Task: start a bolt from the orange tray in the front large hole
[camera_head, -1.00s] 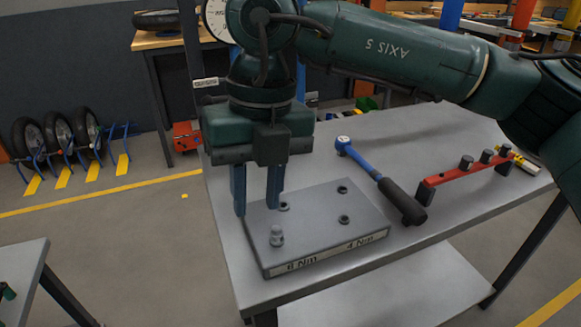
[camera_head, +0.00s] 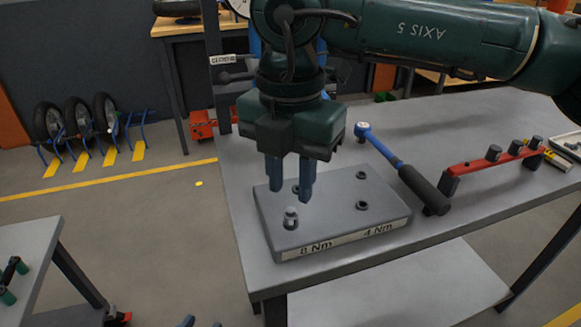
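A grey block (camera_head: 330,212) labelled "8 Nm" and "4 Nm" lies on the grey bench. A grey bolt (camera_head: 290,218) stands upright at its front left hole. Three other holes show: a back left hole (camera_head: 295,189), partly behind a finger, a back right hole (camera_head: 361,175) and a front right hole (camera_head: 361,205). My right gripper (camera_head: 290,193), with blue fingers, is open and empty, just above and behind the bolt, apart from it. My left gripper (camera_head: 202,323) shows only two blue tips, apart, at the bottom edge. I cannot make out an orange tray.
A blue torque wrench (camera_head: 385,150) with a black handle lies right of the block. A red rack (camera_head: 495,161) with several dark sockets stands farther right. A second grey table (camera_head: 30,238) is at the left. Bare bench (camera_head: 460,120) lies behind the wrench.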

